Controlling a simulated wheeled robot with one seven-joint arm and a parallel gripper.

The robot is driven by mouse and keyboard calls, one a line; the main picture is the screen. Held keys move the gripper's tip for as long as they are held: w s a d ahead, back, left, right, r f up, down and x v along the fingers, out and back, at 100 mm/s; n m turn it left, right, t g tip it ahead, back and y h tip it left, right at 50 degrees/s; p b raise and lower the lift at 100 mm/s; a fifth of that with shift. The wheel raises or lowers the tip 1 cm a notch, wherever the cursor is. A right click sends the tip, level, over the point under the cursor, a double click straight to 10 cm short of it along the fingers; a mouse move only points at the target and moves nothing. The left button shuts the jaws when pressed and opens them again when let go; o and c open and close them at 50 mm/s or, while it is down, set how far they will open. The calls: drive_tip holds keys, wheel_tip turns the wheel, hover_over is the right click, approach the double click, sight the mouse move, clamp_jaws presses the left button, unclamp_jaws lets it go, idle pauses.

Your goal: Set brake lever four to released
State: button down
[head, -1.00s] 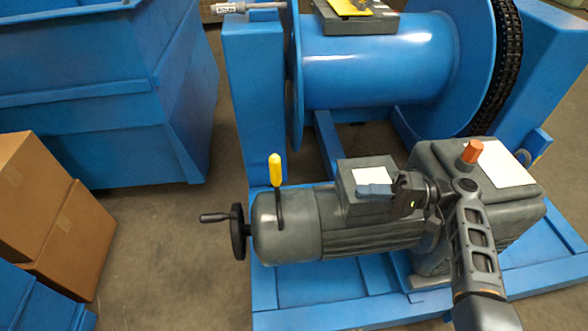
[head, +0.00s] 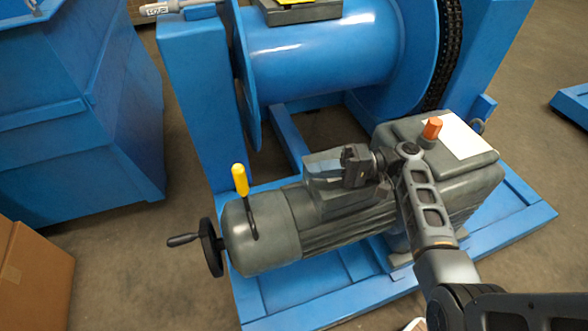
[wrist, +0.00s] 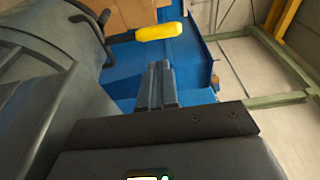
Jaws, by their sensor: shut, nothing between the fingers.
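A brake lever with a yellow grip (head: 240,179) stands on the left end of the grey motor (head: 264,232) in the head view. It rises almost upright, leaning slightly left. No number shows on it. My gripper (head: 328,168) is over the motor's terminal box, to the right of the lever and apart from it. In the wrist view my gripper's fingers (wrist: 157,82) are together and empty. The yellow grip (wrist: 164,32) lies beyond their tips there, with a gap between.
A black handwheel (head: 209,247) with a crank knob is left of the motor. An orange cap (head: 432,128) tops the gearbox (head: 470,172). A blue drum (head: 330,55) with chain stands behind. A blue bin (head: 75,110) and cardboard box (head: 35,275) are left. Floor between is clear.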

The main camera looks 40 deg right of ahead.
approach(243, 191)
drive_tip(key=w+a+r, duration=0.2)
drive_tip(key=w+a, duration=0.2)
drive_tip(key=shift+r, duration=0.25)
drive_tip(key=shift+a, duration=0.1)
drive_tip(key=w+a+g+h+p, duration=0.2)
drive_tip(key=a+p, duration=0.4)
drive_tip(key=a, duration=0.3)
drive_tip(key=shift+w+a+n+h, duration=0.2)
drive_tip(key=shift+w+n+h, duration=0.25)
drive_tip(key=shift+h, duration=0.65)
